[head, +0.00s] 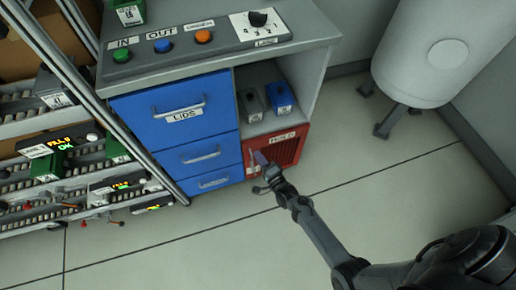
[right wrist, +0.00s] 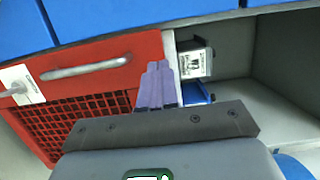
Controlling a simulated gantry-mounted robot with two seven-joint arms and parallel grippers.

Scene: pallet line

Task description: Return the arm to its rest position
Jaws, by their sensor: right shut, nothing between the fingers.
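My right gripper (head: 261,160) is in front of the red cabinet door (head: 289,150), close to its left part. I cannot tell whether it touches the door. In the right wrist view its purple fingers (right wrist: 157,84) are shut together with nothing between them. The red door (right wrist: 105,72) with its bar handle (right wrist: 86,68) lies to the left of the fingers there. My right arm reaches in from the lower right of the head view. My left gripper is not in view.
Blue drawers (head: 178,113), one labelled LIDS, stand left of the red door. An open shelf above it holds a grey box (head: 251,103) and a blue box (head: 281,97). A roller rack (head: 75,160) stands at left, a white tank (head: 440,50) upper right. The floor in front is clear.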

